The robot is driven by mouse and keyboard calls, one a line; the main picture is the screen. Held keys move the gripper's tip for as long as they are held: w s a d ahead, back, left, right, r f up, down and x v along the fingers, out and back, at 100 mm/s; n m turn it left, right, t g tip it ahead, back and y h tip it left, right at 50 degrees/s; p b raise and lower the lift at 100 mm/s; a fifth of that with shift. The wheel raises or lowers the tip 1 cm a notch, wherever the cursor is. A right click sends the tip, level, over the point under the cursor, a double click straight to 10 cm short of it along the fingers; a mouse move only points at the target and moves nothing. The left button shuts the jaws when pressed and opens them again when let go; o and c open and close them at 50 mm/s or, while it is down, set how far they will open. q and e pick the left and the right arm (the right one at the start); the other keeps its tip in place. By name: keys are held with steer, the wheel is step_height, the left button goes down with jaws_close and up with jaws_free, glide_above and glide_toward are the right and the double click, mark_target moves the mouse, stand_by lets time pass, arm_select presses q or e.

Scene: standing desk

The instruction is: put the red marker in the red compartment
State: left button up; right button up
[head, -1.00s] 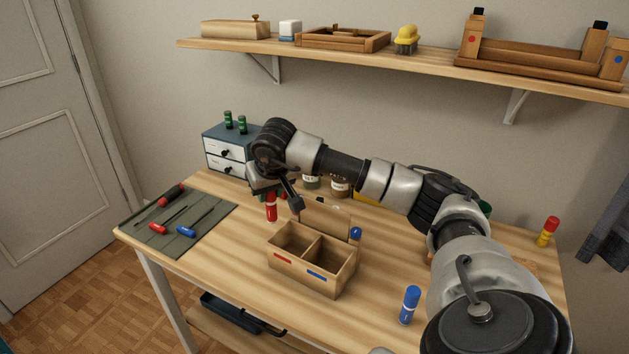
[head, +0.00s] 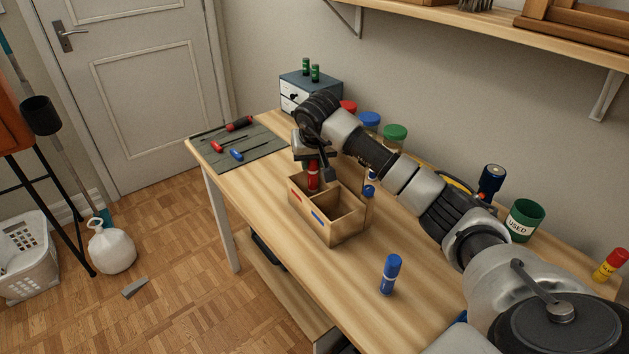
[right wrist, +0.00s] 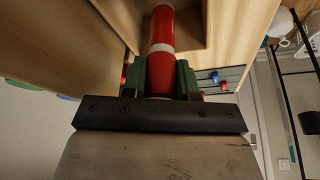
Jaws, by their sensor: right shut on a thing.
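The red marker (head: 313,175) is upright in my right gripper (head: 312,160), over the left compartment of the wooden two-part box (head: 325,233). That compartment has a red label (head: 296,196) on its front; the other has a blue label (head: 318,216). The marker's lower end is at or just inside the opening; I cannot tell whether it touches the floor. In the right wrist view, the green fingers (right wrist: 160,78) are shut on the red marker (right wrist: 162,35), which has a white band. My left gripper is not in view.
A blue marker (head: 391,274) stands on the desk right of the box. A tool mat (head: 262,142) lies at the far left end. Jars, a drawer unit (head: 318,91), and a green cup (head: 523,220) line the back. A red-yellow marker (head: 610,265) stands far right.

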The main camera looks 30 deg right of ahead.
mark_target(314, 169)
steer(key=shift+f, duration=2.2)
steer(key=shift+s, duration=0.1)
steer(key=shift+f, duration=0.15)
steer(key=o, duration=0.6)
steer(key=shift+r, duration=0.5)
steer(key=v, duration=1.1)
steer(key=shift+s+r, duration=0.15)
steer(key=shift+s, duration=0.1)
